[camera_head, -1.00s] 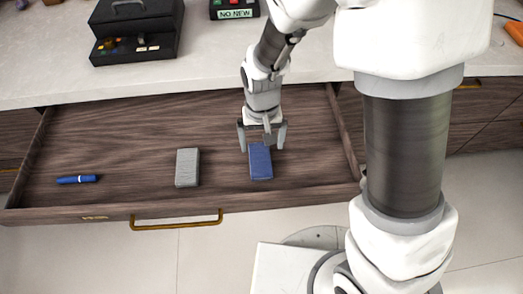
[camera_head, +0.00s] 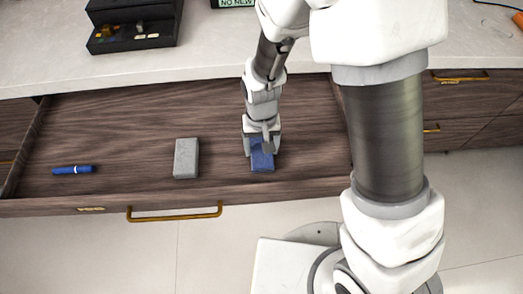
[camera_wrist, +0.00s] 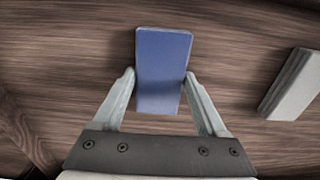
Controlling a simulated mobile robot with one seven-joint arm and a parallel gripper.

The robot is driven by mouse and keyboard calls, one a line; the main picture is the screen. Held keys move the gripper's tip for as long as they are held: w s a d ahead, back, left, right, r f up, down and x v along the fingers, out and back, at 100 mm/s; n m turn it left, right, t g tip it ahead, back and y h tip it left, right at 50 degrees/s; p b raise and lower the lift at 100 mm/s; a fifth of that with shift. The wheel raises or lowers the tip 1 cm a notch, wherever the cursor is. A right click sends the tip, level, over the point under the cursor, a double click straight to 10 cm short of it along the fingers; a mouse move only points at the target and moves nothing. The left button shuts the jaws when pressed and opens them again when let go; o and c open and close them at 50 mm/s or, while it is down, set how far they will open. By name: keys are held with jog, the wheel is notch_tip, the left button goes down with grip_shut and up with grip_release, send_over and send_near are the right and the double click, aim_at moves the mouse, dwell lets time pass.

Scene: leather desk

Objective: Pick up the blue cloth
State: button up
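The blue cloth (camera_head: 262,160) is a folded, flat rectangular block lying in the open wooden drawer. It fills the middle of the wrist view (camera_wrist: 162,65). My gripper (camera_head: 261,150) is over the near-arm end of the cloth, pointing down. In the wrist view my gripper (camera_wrist: 160,85) has its two fingers apart, one on each side of the cloth, with narrow gaps visible. Whether the fingertips reach down to the drawer floor is hard to tell.
A grey block (camera_head: 186,158) lies left of the cloth in the drawer and shows at right in the wrist view (camera_wrist: 292,85). A blue pen (camera_head: 73,170) lies farther left. The drawer front with its brass handle (camera_head: 175,215) is nearest. A black box (camera_head: 133,25) stands on the countertop.

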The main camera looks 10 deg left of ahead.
aim_at(261, 149)
jog(key=c, duration=0.8)
notch_tip(261, 149, up, 5)
jog(key=shift+p, duration=1.1)
jog(key=w+d+r+p, duration=0.1)
jog(key=w+d+r, duration=0.1)
jog(key=d, duration=0.3)
jog(key=w+d+r+p, duration=0.1)
jog(key=w+d+r, duration=0.1)
jog(key=d+r, duration=0.2)
jog(key=shift+w+d, duration=0.35)
jog(key=shift+d, duration=0.5)
